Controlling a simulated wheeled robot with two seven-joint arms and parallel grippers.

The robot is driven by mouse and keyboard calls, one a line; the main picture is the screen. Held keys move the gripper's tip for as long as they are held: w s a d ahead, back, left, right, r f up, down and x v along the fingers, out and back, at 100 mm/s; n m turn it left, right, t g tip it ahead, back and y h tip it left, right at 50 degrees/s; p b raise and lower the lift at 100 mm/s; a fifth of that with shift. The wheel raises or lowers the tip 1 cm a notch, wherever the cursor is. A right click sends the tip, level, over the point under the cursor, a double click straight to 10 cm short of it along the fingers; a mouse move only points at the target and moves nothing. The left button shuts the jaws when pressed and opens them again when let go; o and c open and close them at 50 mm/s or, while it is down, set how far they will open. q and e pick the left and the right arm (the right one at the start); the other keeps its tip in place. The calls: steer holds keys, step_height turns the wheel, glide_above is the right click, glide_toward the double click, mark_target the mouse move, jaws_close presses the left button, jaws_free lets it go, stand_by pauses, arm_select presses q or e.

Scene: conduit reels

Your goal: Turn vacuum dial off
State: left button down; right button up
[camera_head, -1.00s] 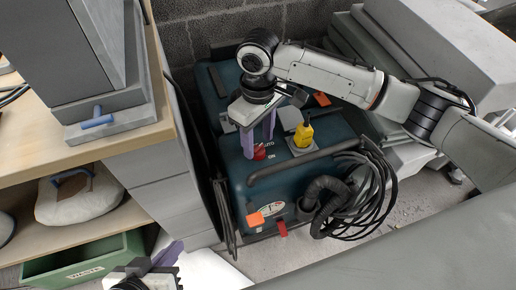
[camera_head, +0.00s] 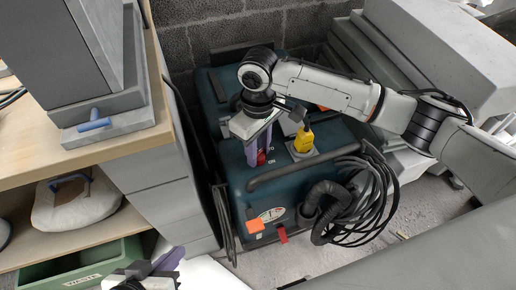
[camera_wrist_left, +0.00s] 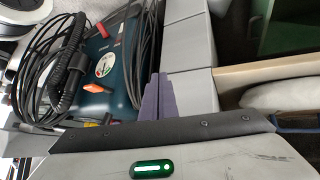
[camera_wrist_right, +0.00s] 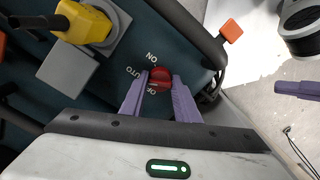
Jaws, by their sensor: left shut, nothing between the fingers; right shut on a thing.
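The vacuum (camera_head: 235,185) is a dark teal box on the floor against the block wall. Its red dial (camera_wrist_right: 160,76) sits on top, among the white marks ON, AUTO and OFF; part of the dial also shows in the head view (camera_head: 261,159). My right gripper (camera_wrist_right: 159,84) points down over the dial, with its purple fingers shut on it from both sides. The fingers partly cover the dial and the OFF mark. My left gripper (camera_wrist_left: 158,95) is shut and empty, low at the front in the head view (camera_head: 160,262), away from the vacuum.
A yellow plug (camera_head: 303,138) stands in a grey socket close beside the dial. A black hose and coiled cable (camera_head: 365,205) hang at the vacuum's front right. A wooden shelf unit (camera_head: 130,152) stands left, with a green crate (camera_head: 75,272) low in it.

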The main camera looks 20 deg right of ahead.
steer(key=shift+r+p, duration=0.15)
steer(key=shift+p, duration=0.2)
steer(key=n+p, duration=0.1)
steer(key=p, duration=0.2)
steer(key=n+p, duration=0.1)
steer(key=p, duration=0.3)
steer(key=shift+s+r+p, duration=0.1)
steer(key=shift+r+p, duration=0.2)
steer(key=n+p, duration=0.2)
steer(key=p, duration=0.1)
steer(key=shift+f, duration=0.15)
steer(key=n+p, duration=0.2)
steer(key=shift+f+n, duration=0.1)
steer(key=shift+n, duration=0.3)
steer(key=n+p, duration=0.2)
steer(key=n, duration=0.1)
steer(key=shift+f, duration=0.1)
arm_select(q)
steer(key=s+a+r+t+y, duration=0.1)
steer(key=a+r, duration=0.3)
steer(key=r, duration=0.5)
steer(key=shift+s+a+n+t+y+p, duration=0.3)
steer(key=shift+s+n+p, duration=0.1)
steer(key=shift+s, duration=0.1)
arm_select(e)
steer(key=shift+f+n, duration=0.1)
steer(key=shift+n, duration=0.9)
arm_select(q)
steer(key=shift+d+f, duration=0.1)
